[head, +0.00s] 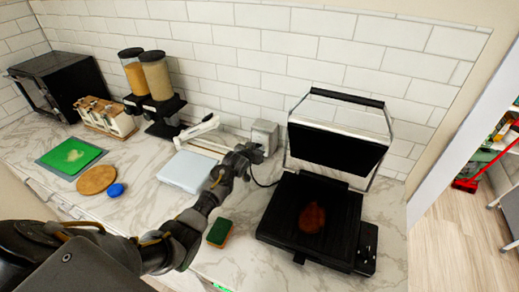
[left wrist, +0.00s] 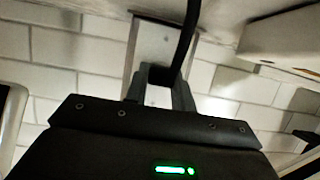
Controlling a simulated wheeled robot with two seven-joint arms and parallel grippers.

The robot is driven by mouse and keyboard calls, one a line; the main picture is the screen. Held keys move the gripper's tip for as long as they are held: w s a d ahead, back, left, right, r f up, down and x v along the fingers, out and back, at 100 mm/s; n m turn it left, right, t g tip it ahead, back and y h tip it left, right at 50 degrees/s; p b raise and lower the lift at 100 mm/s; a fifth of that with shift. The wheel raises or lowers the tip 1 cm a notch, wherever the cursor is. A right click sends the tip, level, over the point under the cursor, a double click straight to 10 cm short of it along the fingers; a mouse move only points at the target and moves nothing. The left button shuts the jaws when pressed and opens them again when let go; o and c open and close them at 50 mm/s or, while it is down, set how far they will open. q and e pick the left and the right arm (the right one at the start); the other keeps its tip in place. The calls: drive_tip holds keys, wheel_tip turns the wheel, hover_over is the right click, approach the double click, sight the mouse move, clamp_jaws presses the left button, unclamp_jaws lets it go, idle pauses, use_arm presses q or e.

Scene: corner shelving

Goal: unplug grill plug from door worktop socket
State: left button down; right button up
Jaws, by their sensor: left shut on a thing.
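The grill (head: 312,215) stands open on the worktop at the right, with its lid raised and a brown piece of food on its lower plate. The grey-white socket (head: 264,137) is at the tiled wall, left of the grill. My left gripper (head: 252,154) reaches to the socket's front. In the left wrist view my left gripper (left wrist: 160,88) is shut on the black grill plug (left wrist: 160,75), in front of the pale socket plate (left wrist: 151,45). The plug's black cable (left wrist: 186,35) runs upward there. I cannot tell whether the plug's pins are in the socket. My right gripper is not in view.
A white appliance (head: 190,170) stands close left of my left gripper. A green-and-brown sponge (head: 220,233) lies left of the grill. Further left are two dispensers (head: 157,78), a green board (head: 72,155), a round wooden board (head: 97,180) and a black oven (head: 55,82).

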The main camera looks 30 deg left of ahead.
use_arm(q)
drive_tip(key=shift+s+p, duration=0.3)
drive_tip(key=shift+p, duration=0.2)
drive_tip(key=shift+s+r+p, duration=0.1)
drive_tip(key=shift+s+p, duration=0.35)
drive_tip(key=shift+s, duration=0.25)
drive_tip(key=shift+s+p, duration=0.4)
drive_tip(key=shift+p, duration=0.05)
drive_tip(key=shift+s+d, duration=0.1)
drive_tip(key=shift+s, duration=1.5)
